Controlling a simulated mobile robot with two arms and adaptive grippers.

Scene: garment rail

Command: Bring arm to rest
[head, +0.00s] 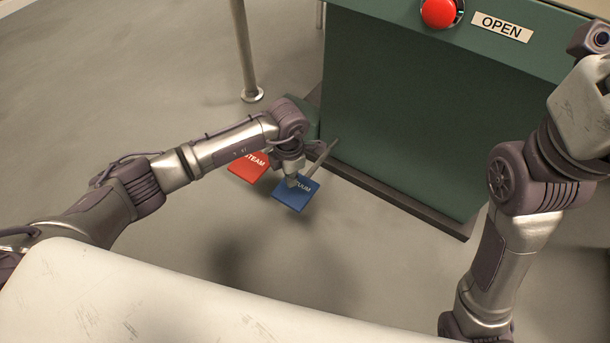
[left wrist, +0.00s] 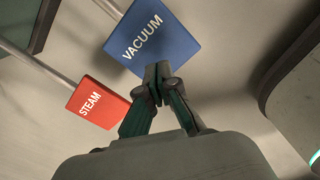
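My left arm reaches in from the left in the head view, with its gripper (head: 292,182) pointing down over the blue VACUUM pedal (head: 291,203). The red STEAM pedal (head: 246,171) is to its left, partly behind my arm. In the left wrist view my left gripper's fingertips (left wrist: 158,76) meet, with nothing seen between them. They overlap the near edge of the blue pedal (left wrist: 155,35); I cannot tell whether they touch it. The red pedal (left wrist: 98,102) is to the left of the fingers. My right arm (head: 500,250) rises at the right, its gripper out of view.
A green cabinet (head: 395,115) stands behind the pedals, with a red button (head: 438,12) and an OPEN label (head: 501,26) on top. A metal post (head: 243,50) stands left of it. The grey floor (head: 100,90) at the left is clear.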

